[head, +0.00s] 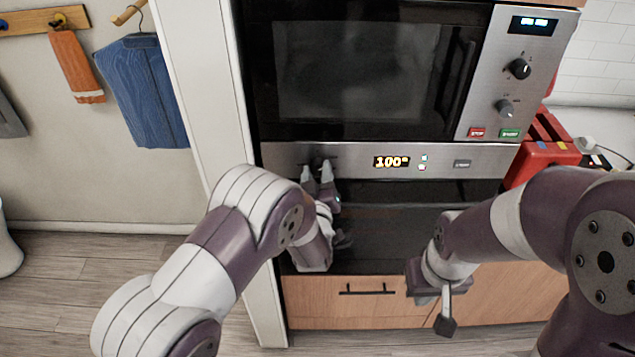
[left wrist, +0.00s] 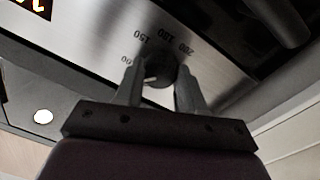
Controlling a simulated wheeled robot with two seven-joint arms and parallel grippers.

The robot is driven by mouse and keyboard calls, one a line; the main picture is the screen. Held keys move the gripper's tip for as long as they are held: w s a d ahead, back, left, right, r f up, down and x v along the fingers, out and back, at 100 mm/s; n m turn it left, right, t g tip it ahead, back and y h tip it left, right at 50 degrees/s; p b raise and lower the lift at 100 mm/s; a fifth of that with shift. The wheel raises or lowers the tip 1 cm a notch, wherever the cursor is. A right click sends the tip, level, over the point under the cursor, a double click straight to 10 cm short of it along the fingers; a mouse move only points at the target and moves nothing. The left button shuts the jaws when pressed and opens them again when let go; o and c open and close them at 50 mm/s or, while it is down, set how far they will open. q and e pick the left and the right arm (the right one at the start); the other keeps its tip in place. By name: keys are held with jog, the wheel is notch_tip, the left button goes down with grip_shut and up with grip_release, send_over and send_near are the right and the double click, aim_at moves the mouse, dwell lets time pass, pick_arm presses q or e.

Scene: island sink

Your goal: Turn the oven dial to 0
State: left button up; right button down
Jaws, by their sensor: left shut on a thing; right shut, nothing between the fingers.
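The oven's steel control strip (head: 440,159) runs below the microwave, and its display (head: 391,162) reads 100°. The oven dial is mostly hidden by my fingers in the head view. In the left wrist view the dark round dial (left wrist: 160,66) sits between my fingertips, with printed numbers around it, including 150 and 200. A pale mark shows on the dial near the left fingertip. My left gripper (head: 318,166) is shut on the dial, one finger on each side; it also shows in the left wrist view (left wrist: 159,85). My right gripper (head: 446,318) is shut and empty, low in front of the wooden drawers.
The microwave (head: 360,70) with its own two knobs is above the oven. A dark oven door is below the strip. A red object (head: 545,155) stands on the counter at right. A white side panel (head: 205,85) borders the left; open floor lies beyond it.

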pick_arm(q)
jog(key=n+b, duration=0.2)
jog(key=b, duration=0.1)
jog(key=n+b, duration=0.3)
jog(key=b, duration=0.1)
jog(key=n+b, duration=0.2)
jog(key=b, duration=0.1)
jog(key=shift+f, duration=0.35)
jog(key=shift+r+n+b, duration=0.2)
jog(key=shift+n+b, duration=0.7)
jog(key=shift+b, duration=0.2)
jog(key=o, duration=1)
jog(key=shift+s+r, duration=0.1)
jog(key=shift+o, duration=0.2)
